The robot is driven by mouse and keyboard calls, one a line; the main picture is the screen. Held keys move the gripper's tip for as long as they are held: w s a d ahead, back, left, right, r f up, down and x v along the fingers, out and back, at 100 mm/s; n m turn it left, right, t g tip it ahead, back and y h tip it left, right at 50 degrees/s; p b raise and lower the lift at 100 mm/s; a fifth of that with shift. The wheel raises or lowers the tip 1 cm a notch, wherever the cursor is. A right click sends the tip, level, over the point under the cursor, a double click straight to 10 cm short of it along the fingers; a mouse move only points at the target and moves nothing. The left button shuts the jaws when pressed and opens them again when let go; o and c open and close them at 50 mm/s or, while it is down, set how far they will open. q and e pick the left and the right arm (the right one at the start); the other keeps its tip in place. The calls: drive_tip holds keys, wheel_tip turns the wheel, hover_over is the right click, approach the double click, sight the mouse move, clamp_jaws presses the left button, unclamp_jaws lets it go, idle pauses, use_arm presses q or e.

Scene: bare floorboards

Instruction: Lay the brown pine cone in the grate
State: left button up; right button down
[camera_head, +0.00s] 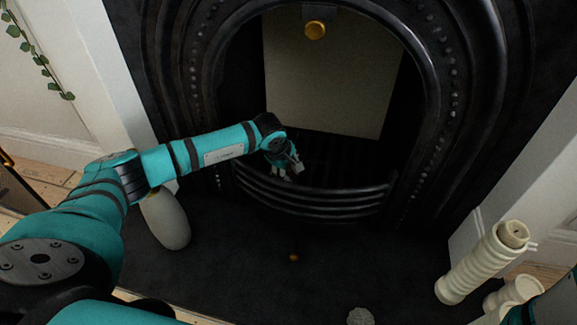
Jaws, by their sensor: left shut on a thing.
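My left gripper (290,168) is inside the fireplace opening, just behind and above the curved front bars of the black grate (310,200). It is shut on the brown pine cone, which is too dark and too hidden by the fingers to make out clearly. The grate's bed behind the bars is in deep shadow. My right gripper is out of view; only a bit of teal arm shows at the bottom right corner.
A pale rounded vase (165,217) stands on the dark hearth (235,275) below my left forearm. Cream ribbed pieces (480,265) stand at the right. A pale lumpy thing (360,316) lies at the front edge. A beige panel (330,85) with a brass knob (315,30) closes the fireplace back.

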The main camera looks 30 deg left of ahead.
use_arm(q)
drive_tip(key=shift+f+b, duration=0.35)
drive_tip(key=shift+f, duration=0.2)
idle(0.5)
drive_tip(key=o, duration=1)
drive_tip(key=shift+r, duration=0.1)
